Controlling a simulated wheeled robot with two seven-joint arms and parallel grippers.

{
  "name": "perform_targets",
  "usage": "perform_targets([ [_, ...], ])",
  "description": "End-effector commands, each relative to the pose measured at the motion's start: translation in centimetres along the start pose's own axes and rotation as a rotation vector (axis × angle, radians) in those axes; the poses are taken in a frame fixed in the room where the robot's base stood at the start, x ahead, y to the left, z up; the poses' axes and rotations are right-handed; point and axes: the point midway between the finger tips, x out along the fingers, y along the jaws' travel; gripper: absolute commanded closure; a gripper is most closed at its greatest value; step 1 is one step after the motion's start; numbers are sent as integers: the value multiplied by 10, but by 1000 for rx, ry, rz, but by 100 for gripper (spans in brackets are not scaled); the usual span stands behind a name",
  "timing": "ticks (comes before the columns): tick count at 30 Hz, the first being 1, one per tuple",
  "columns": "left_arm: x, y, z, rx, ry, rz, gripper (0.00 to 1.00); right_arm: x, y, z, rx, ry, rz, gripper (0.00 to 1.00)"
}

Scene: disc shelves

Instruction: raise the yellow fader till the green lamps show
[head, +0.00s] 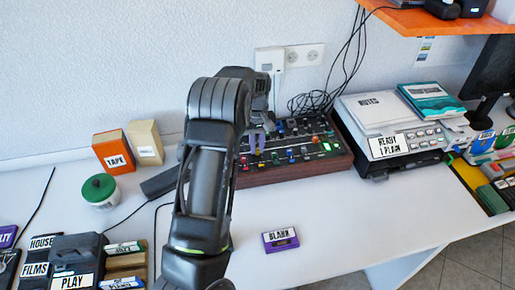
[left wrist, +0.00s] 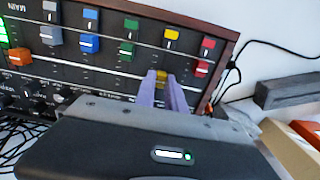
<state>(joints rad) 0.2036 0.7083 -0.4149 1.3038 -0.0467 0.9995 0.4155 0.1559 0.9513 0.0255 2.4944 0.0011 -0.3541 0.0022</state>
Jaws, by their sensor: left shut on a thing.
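The yellow fader (left wrist: 161,76) is on the dark mixer panel (left wrist: 112,64), seen upside down in the left wrist view. My left gripper (left wrist: 163,90) is shut on it with two purple fingers. It sits farther from its yellow marker (left wrist: 171,34) at the front edge than the red (left wrist: 202,68) and green (left wrist: 127,49) faders do from theirs. In the head view my left gripper (head: 257,144) is over the left part of the mixer (head: 295,173), and my arm hides part of it. A green light (left wrist: 3,36) shows at the left wrist view's edge. My right gripper is out of view.
Orange (head: 113,150) and beige boxes and a green-lidded jar (head: 100,190) stand left of my arm. A grey device (head: 393,142) is right of the mixer. A purple cassette (head: 281,240) lies in front, with bare white table around it. Black cables hang behind.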

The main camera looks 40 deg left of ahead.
Motion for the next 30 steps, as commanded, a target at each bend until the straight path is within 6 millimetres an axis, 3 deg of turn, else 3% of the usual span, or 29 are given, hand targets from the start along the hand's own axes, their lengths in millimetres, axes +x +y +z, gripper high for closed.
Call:
perform_targets([
  [9, 0, 0, 0, 1, 0, 0, 64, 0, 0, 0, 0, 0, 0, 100],
  [20, -5, 0, 0, 1, 1, 0, 64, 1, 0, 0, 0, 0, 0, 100],
  [30, -55, 0, 0, 1, 3, 2, 64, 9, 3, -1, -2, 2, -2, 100],
])
